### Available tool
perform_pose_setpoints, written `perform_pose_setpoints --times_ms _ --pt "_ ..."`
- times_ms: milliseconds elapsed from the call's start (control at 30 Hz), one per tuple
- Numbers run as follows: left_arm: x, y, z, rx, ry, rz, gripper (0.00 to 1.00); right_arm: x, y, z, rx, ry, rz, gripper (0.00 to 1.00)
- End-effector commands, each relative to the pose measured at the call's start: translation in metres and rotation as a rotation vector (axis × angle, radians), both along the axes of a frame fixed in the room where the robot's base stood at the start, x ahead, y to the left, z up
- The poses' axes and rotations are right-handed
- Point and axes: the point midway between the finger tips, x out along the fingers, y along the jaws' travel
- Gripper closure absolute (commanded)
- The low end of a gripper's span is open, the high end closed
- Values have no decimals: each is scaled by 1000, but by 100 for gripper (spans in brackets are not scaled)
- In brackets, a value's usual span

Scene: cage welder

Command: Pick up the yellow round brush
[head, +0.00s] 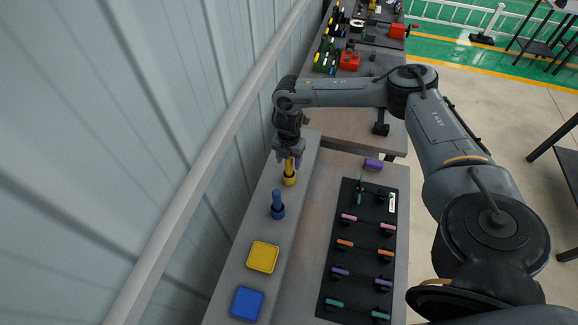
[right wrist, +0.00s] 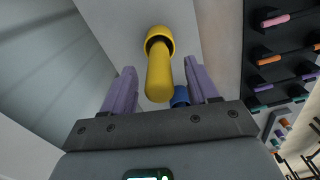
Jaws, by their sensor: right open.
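The yellow round brush (head: 290,179) stands upright on the grey ledge by the wall, its handle pointing up. My right gripper (head: 289,159) is over it with the fingers pointing down, around the top of the handle. In the right wrist view, the yellow brush (right wrist: 160,75) shows between the two purple fingers of my right gripper (right wrist: 160,70), with a gap on either side. My right gripper is open and holds nothing. My left gripper is not in view.
A blue round brush (head: 277,205) stands close by on the same ledge. A yellow square pad (head: 263,257) and a blue square pad (head: 247,303) lie nearer. A black rack (head: 350,262) with several coloured-handled tools lies right. The wall (head: 150,130) is close on the left.

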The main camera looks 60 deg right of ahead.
Motion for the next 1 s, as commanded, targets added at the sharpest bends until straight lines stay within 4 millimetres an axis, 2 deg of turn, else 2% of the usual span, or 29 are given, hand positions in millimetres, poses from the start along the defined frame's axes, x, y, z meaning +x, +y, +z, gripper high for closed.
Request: perform_pose_setpoints --times_ms 200,467,833,1000 --pt "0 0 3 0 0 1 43 0 0 -18 0 -1 -1 41" --pt "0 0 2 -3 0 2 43 0 0 -20 0 -1 -1 41" --pt "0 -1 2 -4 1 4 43 0 0 -20 0 -1 -1 98" --pt "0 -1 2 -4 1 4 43 0 0 -19 0 -1 -1 100"
